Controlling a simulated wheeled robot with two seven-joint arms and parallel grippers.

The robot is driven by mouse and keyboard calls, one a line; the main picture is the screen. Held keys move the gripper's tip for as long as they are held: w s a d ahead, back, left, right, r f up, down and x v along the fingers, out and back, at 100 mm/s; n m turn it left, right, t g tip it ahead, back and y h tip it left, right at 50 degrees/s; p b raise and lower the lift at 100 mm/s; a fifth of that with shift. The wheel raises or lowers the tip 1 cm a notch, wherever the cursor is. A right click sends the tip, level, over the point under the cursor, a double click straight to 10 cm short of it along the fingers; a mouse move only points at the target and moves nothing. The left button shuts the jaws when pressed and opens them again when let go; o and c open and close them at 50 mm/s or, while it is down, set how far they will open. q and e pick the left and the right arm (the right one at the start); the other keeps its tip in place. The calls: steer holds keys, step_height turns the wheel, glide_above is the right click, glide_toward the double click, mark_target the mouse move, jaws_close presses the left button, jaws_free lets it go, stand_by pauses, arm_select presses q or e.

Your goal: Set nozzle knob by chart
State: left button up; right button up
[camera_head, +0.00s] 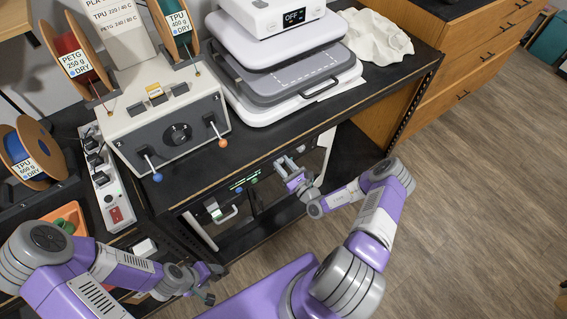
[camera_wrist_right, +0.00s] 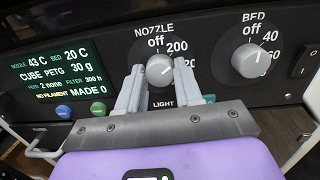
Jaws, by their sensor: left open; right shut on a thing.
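The nozzle knob (camera_wrist_right: 160,70) is a round grey dial on the printer's black front panel, with "off", "200" and "220" marks around it. My right gripper (camera_wrist_right: 158,78) is shut on it, one finger on each side; its pointer is hard to read and the fingers hide some marks. In the head view my right gripper (camera_head: 290,172) is at the printer front under the bench top. The chart (camera_head: 112,14) at upper left reads TPU 220/40 C and PETG 240/80 C; its top line is cut off. My left gripper (camera_head: 208,284) is open and empty at the lower left.
The display (camera_wrist_right: 58,68) reads nozzle 43 C, bed 20 C, cube PETG 30 g, no filament. The bed knob (camera_wrist_right: 250,60) is right of the nozzle knob. A grey feeder box (camera_head: 170,115) and a white press (camera_head: 270,45) stand on the bench; floor at right is clear.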

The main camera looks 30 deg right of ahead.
steer(key=m, duration=0.4)
steer(key=shift+f+p, duration=0.1)
steer(key=shift+p, duration=0.3)
steer(key=m, duration=0.5)
steer(key=shift+h+p, duration=0.35)
steer(key=shift+h, duration=0.05)
steer(key=m, duration=0.4)
steer(key=shift+a+m+h, duration=0.1)
steer(key=shift+m+h, duration=0.3)
steer(key=shift+m+p, duration=0.4)
steer(key=shift+m, duration=1.3)
steer(key=o, duration=1)
steer(key=shift+o, duration=0.2)
